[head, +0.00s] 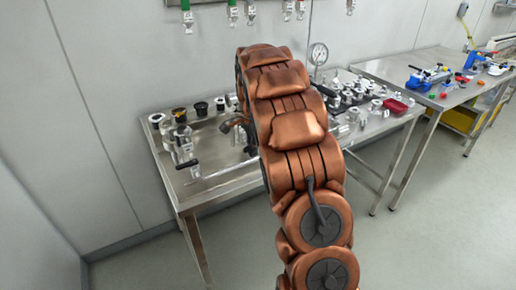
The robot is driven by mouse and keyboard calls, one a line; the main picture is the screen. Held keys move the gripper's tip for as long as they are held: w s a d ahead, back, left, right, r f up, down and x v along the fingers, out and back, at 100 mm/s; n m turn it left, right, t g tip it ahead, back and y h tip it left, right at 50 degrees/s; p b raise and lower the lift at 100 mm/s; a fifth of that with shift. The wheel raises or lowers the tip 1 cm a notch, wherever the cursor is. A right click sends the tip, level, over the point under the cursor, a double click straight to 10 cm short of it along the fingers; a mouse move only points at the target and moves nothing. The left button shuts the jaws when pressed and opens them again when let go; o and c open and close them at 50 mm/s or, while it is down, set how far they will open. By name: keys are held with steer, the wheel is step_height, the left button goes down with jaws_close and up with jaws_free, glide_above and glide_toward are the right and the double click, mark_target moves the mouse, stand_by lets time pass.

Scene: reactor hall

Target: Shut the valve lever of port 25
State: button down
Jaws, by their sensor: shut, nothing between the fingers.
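A row of small valves hangs along the top edge of the head view, on the grey wall. The leftmost valve (187,20) has a green upper part, and another valve (232,14) hangs further right. My copper arm rises through the middle and bends over towards the table. My gripper cannot be made out; my arm hides the area behind it.
A steel table (222,192) stands below the valves, with black caps, metal fittings, a pressure gauge (319,54) and a red tray (395,106). A second table (400,68) at the right holds blue tools (420,80). The floor at the right front is clear.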

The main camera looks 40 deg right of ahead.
mark_target(244, 149)
steer(key=shift+w+a, duration=0.65)
steer(key=shift+a, duration=0.1)
steer(key=shift+w+a, duration=0.25)
steer(key=shift+w, duration=0.4)
steer(key=shift+s+d, duration=0.2)
steer(key=shift+s, duration=0.45)
steer(key=shift+r+p, duration=0.6)
steer(key=shift+r, duration=2.95)
